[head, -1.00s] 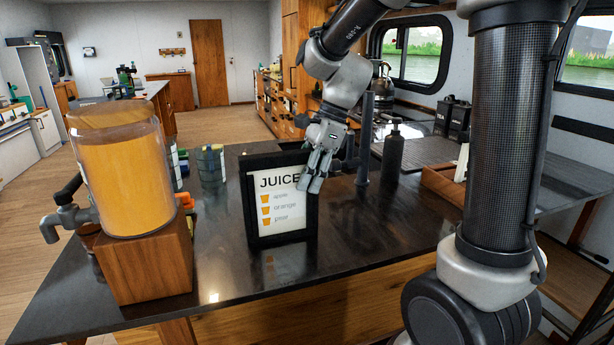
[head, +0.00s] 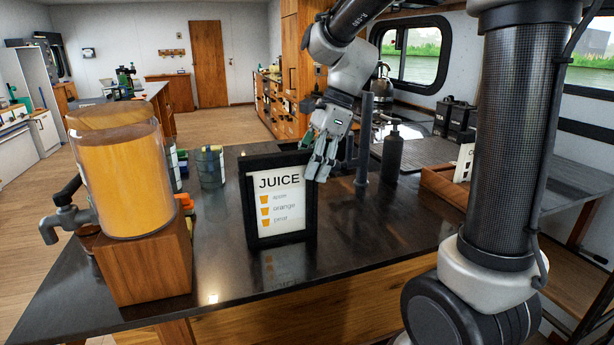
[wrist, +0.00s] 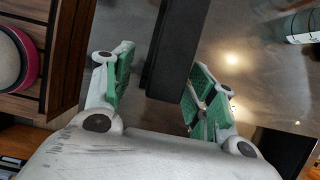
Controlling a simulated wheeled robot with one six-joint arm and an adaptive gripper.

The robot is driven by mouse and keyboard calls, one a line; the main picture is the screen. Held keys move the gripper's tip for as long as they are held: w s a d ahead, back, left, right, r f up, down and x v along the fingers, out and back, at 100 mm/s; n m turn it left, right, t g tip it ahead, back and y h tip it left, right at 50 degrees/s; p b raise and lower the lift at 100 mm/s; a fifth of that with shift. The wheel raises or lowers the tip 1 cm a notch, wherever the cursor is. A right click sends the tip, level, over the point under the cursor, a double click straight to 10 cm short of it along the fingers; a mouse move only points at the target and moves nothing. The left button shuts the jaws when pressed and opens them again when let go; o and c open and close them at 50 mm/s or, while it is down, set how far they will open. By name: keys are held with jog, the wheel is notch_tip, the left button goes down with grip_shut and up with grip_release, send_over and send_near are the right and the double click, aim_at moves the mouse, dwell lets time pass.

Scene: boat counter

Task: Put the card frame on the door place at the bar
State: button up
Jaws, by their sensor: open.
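The card frame (head: 282,241) is a black upright frame with a white "JUICE" card, standing on the dark counter in the head view. My gripper (head: 319,171) is just right of the frame's right edge, pointing down, with its fingers near the frame's upper right side. In the wrist view my gripper (wrist: 160,95) is open with its green pads apart. The frame's dark edge (wrist: 172,50) shows between and beyond the fingers. I cannot tell whether a finger touches it. The door place at the bar cannot be made out.
A juice dispenser (head: 122,180) on a wooden block (head: 147,262) stands at the left of the counter. A dark bottle (head: 392,155) and a grey post (head: 363,150) stand behind right. A glass jar (head: 210,167) is behind the frame. The counter's front right is clear.

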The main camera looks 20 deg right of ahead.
jog(key=v, duration=0.9)
jog(key=s+d+f+n+t+h, duration=0.2)
jog(key=s+d+n, duration=0.3)
jog(key=s+n, duration=0.4)
jog(key=s+d+f+n+t+h, duration=0.2)
jog(key=s+d+f+n, duration=0.2)
jog(key=s+n, duration=0.5)
jog(key=shift+s+d+f, duration=0.3)
jog(key=shift+s+d, duration=0.2)
jog(key=shift+d, duration=0.15)
